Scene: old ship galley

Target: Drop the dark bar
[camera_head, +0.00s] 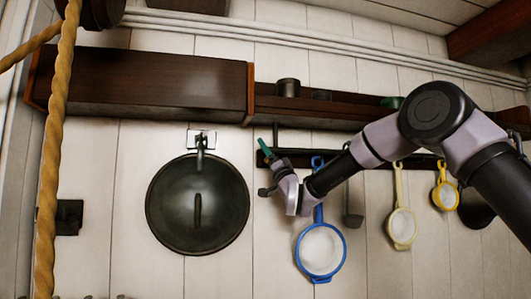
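My gripper (268,171) is at the end of my arm, which reaches in from the right. It is in front of the wall between the round dark lid and the blue-rimmed strainer. A small green-tipped piece (264,147) sticks up at its fingers; I cannot tell whether it is part of the gripper or held. A short dark upright bar (276,135) shows just above the gripper; whether the gripper touches it is unclear. A long dark rail (300,157) runs along the wall behind the arm. The fingers are too small to tell open from shut.
The round dark lid (197,225) hangs left of my gripper. The blue-rimmed strainer (320,250), a ladle (353,218) and yellow-handled strainers (402,226) hang at the right. A brown wooden cabinet (150,85) and a shelf with cups (288,88) are above. Ropes (52,170) hang at far left.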

